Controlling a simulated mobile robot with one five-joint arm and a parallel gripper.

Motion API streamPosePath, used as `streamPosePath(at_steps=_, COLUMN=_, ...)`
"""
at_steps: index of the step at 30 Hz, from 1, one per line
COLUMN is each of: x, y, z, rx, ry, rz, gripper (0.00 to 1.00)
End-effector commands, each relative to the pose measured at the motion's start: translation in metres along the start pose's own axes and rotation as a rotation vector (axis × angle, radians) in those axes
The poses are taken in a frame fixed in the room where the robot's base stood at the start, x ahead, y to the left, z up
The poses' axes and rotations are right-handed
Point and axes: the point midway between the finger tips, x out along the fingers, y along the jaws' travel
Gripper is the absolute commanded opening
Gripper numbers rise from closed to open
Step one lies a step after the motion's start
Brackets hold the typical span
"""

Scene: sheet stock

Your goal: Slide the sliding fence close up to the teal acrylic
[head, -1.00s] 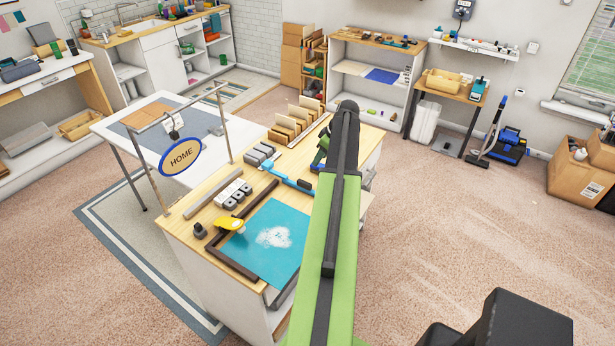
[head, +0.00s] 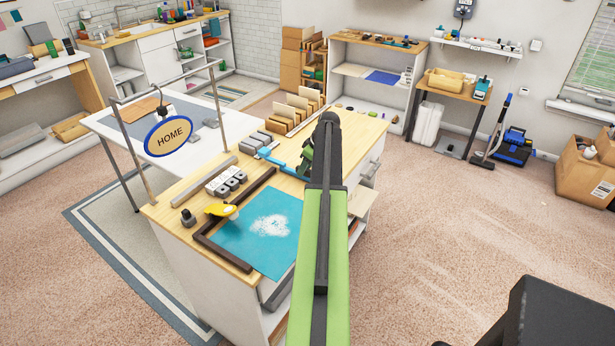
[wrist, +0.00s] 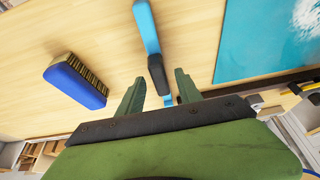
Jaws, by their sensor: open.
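The teal acrylic (head: 245,240) lies flat on the wooden worktop, with a white patch on it; part of it shows in the wrist view (wrist: 262,45). Dark brown bars (head: 238,199) form an L along its far-left and near-left sides. A strip of wood shows between the far-left bar and the sheet. I cannot tell which bar is the sliding fence. My gripper (wrist: 160,76) is open, fingers apart, over the worktop beyond the sheet. A blue bar with a dark grey section (wrist: 147,30) lies between and ahead of its fingers; contact is unclear.
A blue brush (wrist: 75,80) lies left of my gripper in the wrist view. A yellow object (head: 220,210), grey blocks (head: 227,181) and a light grey bar (head: 204,181) lie near the fence bars. A HOME sign (head: 168,137) hangs from a frame at the left.

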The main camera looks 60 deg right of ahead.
Motion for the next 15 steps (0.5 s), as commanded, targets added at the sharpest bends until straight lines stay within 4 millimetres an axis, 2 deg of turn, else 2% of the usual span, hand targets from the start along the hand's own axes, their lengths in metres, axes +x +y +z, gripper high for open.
streamPosePath(at_steps=1, x=0.0071, y=0.0002, z=0.0009, rx=0.0, ry=0.0, rz=0.0, gripper=0.42)
streamPosePath(at_steps=9, x=0.0053, y=-0.0002, z=-0.0008, rx=0.0, ry=0.0, rz=0.0, gripper=0.41)
streamPosePath(at_steps=15, x=0.0053, y=-0.0002, z=-0.0007, rx=0.0, ry=0.0, rz=0.0, gripper=0.14)
